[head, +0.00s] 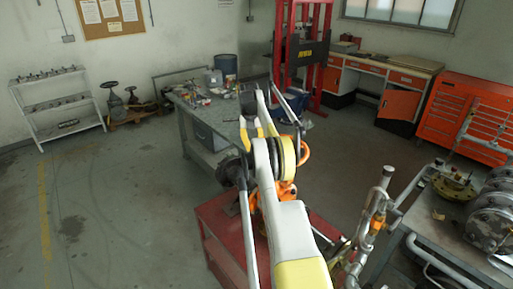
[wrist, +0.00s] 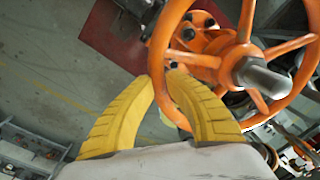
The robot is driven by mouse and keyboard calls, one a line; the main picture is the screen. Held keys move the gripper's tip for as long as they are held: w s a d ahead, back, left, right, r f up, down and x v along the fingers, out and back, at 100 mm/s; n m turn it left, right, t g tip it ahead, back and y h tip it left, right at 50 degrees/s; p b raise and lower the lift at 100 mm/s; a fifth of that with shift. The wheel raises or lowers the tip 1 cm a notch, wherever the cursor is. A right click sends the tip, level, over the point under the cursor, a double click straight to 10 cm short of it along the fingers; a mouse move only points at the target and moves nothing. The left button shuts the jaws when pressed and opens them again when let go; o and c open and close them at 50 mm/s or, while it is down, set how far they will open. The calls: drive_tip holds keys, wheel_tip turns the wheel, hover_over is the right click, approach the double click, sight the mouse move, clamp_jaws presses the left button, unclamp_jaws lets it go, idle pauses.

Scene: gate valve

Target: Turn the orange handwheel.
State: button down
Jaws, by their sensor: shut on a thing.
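The orange handwheel (wrist: 236,62) fills the upper right of the wrist view, with its spokes, hub and a grey stem end showing. My gripper (wrist: 166,78) has two yellow ribbed fingers. They are shut on the left part of the wheel's rim, one finger on each side; the exact contact is partly hidden by the fingers. Orange bolted valve parts show behind the wheel. In the head view my arm covers most of the handwheel, and only part of its orange rim (head: 304,152) shows right of the arm.
The valve stands at a red table (head: 218,238). Pipework (head: 375,215) rises close on the right, beside a grey bench (head: 408,262) with flanges. A grey workbench (head: 196,140) with loose items stands behind. Open floor (head: 110,210) lies to the left.

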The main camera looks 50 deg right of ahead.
drive_tip(key=shift+f, duration=0.1)
idle(0.3)
drive_tip(key=c, duration=1.4)
unclamp_jaws()
drive_tip(key=shift+d, duration=0.1)
drive_tip(key=shift+o, duration=0.2)
